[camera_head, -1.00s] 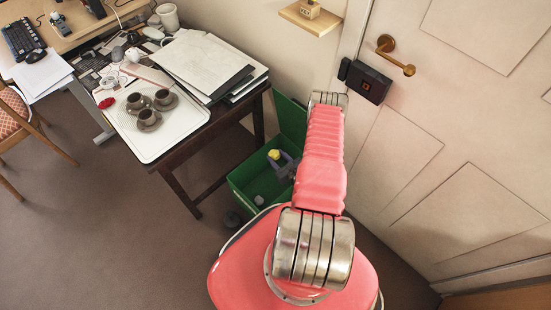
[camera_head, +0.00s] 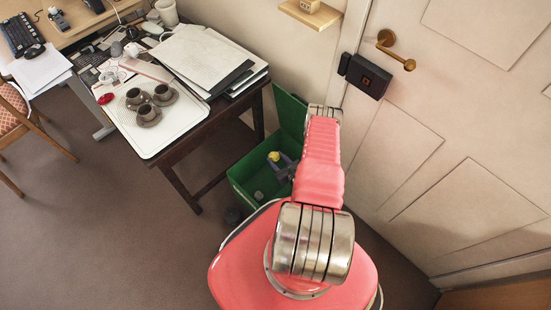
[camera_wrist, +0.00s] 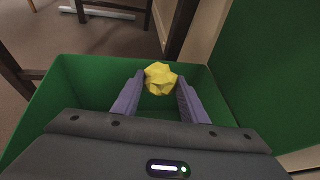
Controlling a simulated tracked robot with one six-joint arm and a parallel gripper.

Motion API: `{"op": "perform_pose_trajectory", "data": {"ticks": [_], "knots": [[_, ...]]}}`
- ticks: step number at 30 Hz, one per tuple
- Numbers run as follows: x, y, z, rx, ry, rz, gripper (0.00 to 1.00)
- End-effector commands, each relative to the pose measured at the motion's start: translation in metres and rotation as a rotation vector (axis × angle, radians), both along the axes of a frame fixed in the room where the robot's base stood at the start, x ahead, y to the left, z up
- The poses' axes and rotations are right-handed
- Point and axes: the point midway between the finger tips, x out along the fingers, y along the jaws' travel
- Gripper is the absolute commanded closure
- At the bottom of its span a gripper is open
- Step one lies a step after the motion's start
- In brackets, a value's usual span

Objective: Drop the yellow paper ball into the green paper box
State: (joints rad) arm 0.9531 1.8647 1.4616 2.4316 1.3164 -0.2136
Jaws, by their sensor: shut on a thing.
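The yellow paper ball (camera_wrist: 160,79) is a crumpled lump held between the two fingers of my gripper (camera_wrist: 160,92). My gripper is shut on it. In the head view the ball (camera_head: 274,156) shows at the tips of my gripper (camera_head: 279,163), over the green paper box (camera_head: 238,190). In the wrist view the box (camera_wrist: 60,95) lies open below and around the fingers, and the ball appears near its far rim. Its raised green lid (camera_head: 291,116) stands at the back. My arm hides the right part of the box in the head view.
A small grey lump (camera_head: 259,195) lies inside the box. A dark wooden table (camera_head: 185,166) stands left of the box, with a white tray (camera_head: 133,121), brown cups and papers on it. The door (camera_head: 440,150) is at right. Bare floor lies at lower left.

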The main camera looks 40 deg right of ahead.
Motion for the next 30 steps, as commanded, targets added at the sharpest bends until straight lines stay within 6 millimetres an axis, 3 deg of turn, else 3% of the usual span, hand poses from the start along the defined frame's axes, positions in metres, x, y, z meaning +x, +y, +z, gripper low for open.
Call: {"op": "perform_pose_trajectory", "data": {"ticks": [7, 8, 17, 30], "knots": [[0.0002, 0.0, -0.0003, 0.0, 0.0, 0.0, 0.81], [0.0002, 0.0001, -0.0003, 0.0, 0.0, 0.0, 0.59], [0.0003, 0.0003, -0.0002, -0.001, 0.0, 0.001, 0.39], [-0.009, 0.0016, 0.0034, -0.001, 0.0, 0.0, 0.39]]}}
